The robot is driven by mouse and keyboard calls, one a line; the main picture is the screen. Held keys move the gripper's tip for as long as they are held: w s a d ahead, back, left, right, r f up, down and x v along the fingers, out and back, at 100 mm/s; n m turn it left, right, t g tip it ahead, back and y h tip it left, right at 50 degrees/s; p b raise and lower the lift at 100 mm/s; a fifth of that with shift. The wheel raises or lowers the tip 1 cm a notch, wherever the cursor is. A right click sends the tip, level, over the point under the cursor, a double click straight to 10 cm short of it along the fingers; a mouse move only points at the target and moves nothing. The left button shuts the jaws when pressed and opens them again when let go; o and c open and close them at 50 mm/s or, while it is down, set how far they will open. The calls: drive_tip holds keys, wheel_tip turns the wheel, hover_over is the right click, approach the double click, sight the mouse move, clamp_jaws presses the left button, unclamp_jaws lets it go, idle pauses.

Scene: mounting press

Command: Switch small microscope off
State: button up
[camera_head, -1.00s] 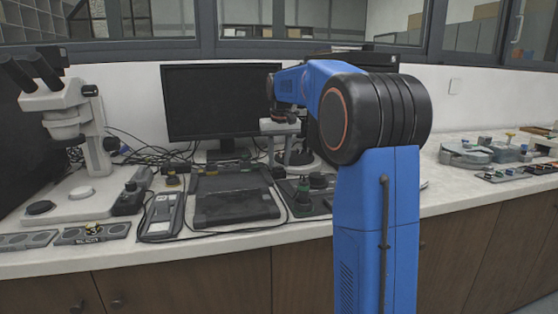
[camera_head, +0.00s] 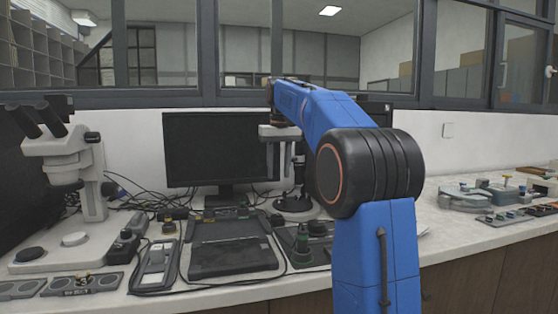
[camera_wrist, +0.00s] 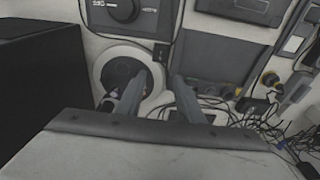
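My gripper (camera_head: 281,172) hangs pointing down over the bench, in front of the monitor's right side. In the wrist view its two fingers (camera_wrist: 153,100) are apart with nothing between them. A round pale base with a dark centre (camera_wrist: 122,72) lies beyond and beside the left finger. It also shows below my gripper in the head view (camera_head: 296,207); it may belong to the small microscope, but I cannot tell. A white binocular microscope (camera_head: 70,160) stands at the bench's left, far from my gripper. No power switch can be made out.
A black monitor (camera_head: 215,150) stands at the back, with loose cables to its left. A dark flat panel (camera_head: 232,257) and a handheld meter (camera_head: 157,264) lie in front. A control box with green knobs (camera_head: 302,248) sits below my gripper.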

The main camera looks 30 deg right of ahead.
drive_tip(key=shift+s+r, duration=0.2)
drive_tip(key=shift+r, duration=1.6)
